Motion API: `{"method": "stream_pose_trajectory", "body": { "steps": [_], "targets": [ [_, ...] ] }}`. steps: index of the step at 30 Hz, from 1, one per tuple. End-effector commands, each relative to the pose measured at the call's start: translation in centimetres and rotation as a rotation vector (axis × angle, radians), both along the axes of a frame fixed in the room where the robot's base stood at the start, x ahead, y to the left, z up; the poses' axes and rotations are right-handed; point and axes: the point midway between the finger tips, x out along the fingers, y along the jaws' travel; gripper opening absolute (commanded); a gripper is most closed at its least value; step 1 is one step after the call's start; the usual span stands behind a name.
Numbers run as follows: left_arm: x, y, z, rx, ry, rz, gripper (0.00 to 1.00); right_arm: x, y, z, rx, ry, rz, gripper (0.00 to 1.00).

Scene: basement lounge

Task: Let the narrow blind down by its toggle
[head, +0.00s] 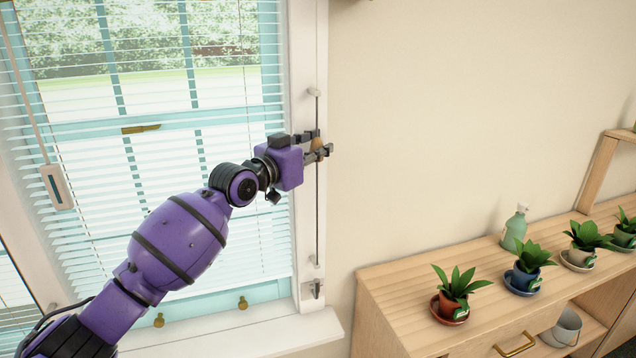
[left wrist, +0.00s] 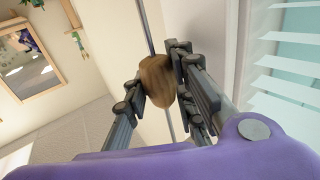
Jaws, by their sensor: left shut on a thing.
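The blind (head: 95,105) covers most of the window, with white slats reaching down near the sill. A cord (head: 318,200) runs upright on the right window frame between a top fitting and a lower hook. The wooden toggle (head: 316,144) sits on this cord in the upper half. My left gripper (head: 318,148) is shut on the toggle. My right gripper is not in view.
A wooden cabinet (head: 395,290) with several potted plants and a green spray bottle (head: 514,228) stands at the right. A grey-white toggle box (head: 56,187) hangs at the left of the window. The white sill (head: 240,335) juts out below. The wall right of the cord is clear.

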Motion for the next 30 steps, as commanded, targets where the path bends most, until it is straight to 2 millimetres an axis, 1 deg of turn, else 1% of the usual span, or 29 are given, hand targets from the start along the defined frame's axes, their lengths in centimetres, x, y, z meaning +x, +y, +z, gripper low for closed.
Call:
{"method": "stream_pose_trajectory", "body": {
  "steps": [1, 3, 7, 12, 18, 25, 26, 28, 30],
  "targets": [
    [-0.2, -0.1, 2.5, -0.002, -0.011, -0.002, 0.0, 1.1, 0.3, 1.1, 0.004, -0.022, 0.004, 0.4],
    [-0.2, -0.1, 3.7, -0.002, -0.009, -0.002, 0.0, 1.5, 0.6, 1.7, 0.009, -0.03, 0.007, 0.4],
    [-0.1, -0.1, 5.2, 0.0, -0.004, -0.001, 0.0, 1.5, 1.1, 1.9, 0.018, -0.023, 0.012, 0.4],
    [-0.1, -0.1, 6.2, 0.0, 0.003, -0.002, 0.0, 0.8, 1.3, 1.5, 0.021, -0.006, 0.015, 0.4],
    [0.0, -0.1, 6.5, 0.0, 0.004, -0.002, 0.0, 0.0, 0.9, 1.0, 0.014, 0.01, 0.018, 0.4],
    [0.0, -0.1, 6.6, -0.003, 0.001, -0.001, 0.0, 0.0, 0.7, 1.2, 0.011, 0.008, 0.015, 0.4],
    [0.0, -0.1, 6.6, -0.002, 0.0, -0.001, 0.24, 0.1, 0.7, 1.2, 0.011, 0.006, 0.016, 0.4],
    [0.0, -0.1, 6.7, -0.003, 0.0, -0.001, 0.33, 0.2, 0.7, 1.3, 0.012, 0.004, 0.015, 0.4],
    [0.0, 0.0, 6.7, -0.001, 0.0, -0.001, 0.33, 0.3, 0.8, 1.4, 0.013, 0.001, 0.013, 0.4]
  ]
}}
